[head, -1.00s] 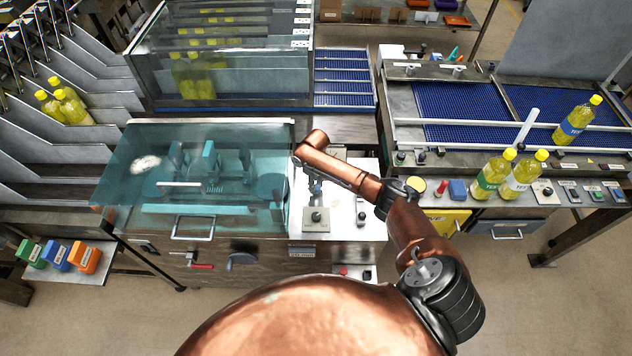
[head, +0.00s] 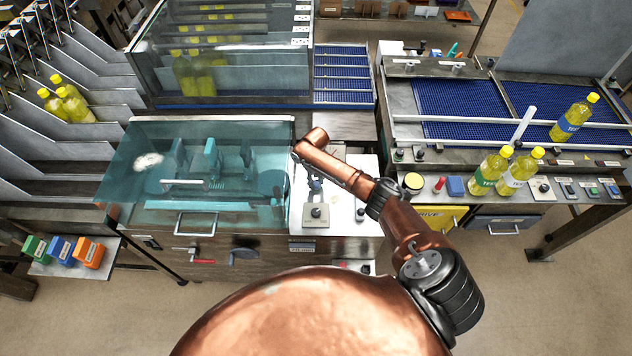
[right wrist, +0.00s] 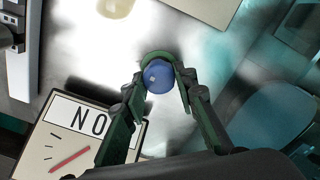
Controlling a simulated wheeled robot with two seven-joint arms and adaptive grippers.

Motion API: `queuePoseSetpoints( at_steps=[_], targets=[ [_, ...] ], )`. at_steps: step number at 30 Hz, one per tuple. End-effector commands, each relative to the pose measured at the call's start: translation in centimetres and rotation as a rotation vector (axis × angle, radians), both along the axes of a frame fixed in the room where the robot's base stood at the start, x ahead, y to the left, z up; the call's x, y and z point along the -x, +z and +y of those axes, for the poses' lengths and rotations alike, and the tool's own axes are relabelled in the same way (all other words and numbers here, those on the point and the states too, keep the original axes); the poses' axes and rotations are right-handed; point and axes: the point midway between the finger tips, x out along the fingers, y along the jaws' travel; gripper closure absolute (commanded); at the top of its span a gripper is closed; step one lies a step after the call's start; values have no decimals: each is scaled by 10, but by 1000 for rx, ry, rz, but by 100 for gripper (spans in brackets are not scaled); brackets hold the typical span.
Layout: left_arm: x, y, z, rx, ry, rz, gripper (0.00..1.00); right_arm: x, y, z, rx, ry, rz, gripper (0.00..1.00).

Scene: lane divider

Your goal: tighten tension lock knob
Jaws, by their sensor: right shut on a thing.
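A round blue knob (right wrist: 158,76) shows in the right wrist view between the fingertips of my right gripper (right wrist: 166,72). The green fingers are closed on it from both sides. In the head view my right gripper (head: 315,184) points down over the white panel (head: 340,222) right of the teal-covered machine. The knob cannot be made out there, as the gripper and wrist are over it. A card (right wrist: 75,135) with the letters "NO" and a red needle mark lies beside the knob. My left gripper is not in view.
The teal clear cover (head: 140,185) stands directly left of my right gripper. A small dark-topped control (head: 316,213) sits just in front of it. Yellow bottles (head: 490,170) stand on the conveyor station at right. Coloured blocks (head: 62,252) lie at far left.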

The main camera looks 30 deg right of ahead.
Motion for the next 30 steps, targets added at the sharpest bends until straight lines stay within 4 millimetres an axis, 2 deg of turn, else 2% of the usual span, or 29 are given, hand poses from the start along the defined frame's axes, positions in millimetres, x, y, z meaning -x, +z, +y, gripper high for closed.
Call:
queuePoseSetpoints(
  at_steps=[1,2,9,20,23,30],
  targets=[
    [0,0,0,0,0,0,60,-4,5,-2,4,0,-10,98],
    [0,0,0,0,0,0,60,-4,5,-2,4,1,-10,73],
    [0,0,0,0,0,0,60,-3,3,-1,2,1,-5,56],
    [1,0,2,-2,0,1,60,-2,6,0,0,2,-5,56],
    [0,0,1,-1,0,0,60,-2,18,0,0,4,-5,56],
    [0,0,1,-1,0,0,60,-3,68,-1,1,3,-7,56]
  ],
)
